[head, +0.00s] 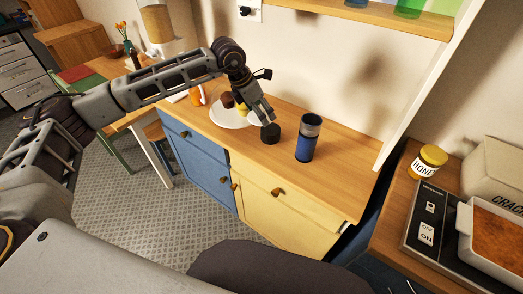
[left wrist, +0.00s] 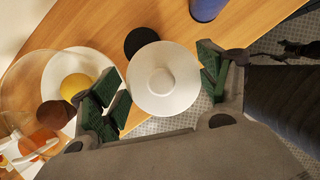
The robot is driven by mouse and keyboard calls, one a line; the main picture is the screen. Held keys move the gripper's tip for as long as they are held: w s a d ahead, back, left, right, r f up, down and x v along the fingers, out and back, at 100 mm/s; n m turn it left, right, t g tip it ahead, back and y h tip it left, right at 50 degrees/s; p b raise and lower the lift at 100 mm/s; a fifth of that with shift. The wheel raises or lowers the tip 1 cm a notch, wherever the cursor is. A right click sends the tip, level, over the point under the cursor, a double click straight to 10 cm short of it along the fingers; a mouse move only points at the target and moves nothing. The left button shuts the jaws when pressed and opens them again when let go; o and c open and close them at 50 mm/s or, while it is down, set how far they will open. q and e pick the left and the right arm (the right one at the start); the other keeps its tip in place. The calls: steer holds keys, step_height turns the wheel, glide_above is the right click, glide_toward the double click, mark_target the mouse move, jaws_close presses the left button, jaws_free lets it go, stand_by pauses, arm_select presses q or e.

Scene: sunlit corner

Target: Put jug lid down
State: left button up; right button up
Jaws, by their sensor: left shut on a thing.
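My left gripper (head: 266,116) is over the wooden counter, between the white plate (head: 222,117) and a blue upright container with a grey top (head: 306,146). In the left wrist view my left gripper (left wrist: 163,86) is shut on the jug lid (left wrist: 163,97), a pale round disc with a central knob, held at its rim between the green-padded fingers.
Counter right of the blue container is clear. A honey jar (head: 427,163) and a switch box (head: 432,215) are on the right-hand counter.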

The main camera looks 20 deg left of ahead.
arm_select(q)
steer(key=shift+d+r+n, duration=0.1)
steer(key=shift+r+n, duration=0.05)
steer(key=shift+n, duration=0.65)
steer(key=shift+d+y, duration=0.1)
steer(key=shift+y, duration=0.2)
steer(key=shift+f, duration=0.25)
step_height(320, 180, down, 9)
steer(key=shift+f+p, duration=0.2)
steer(key=shift+p, duration=0.45)
arm_select(e)
steer(key=shift+s+a+r, duration=0.35)
steer(key=shift+s+r, duration=0.1)
steer(key=shift+r, duration=0.15)
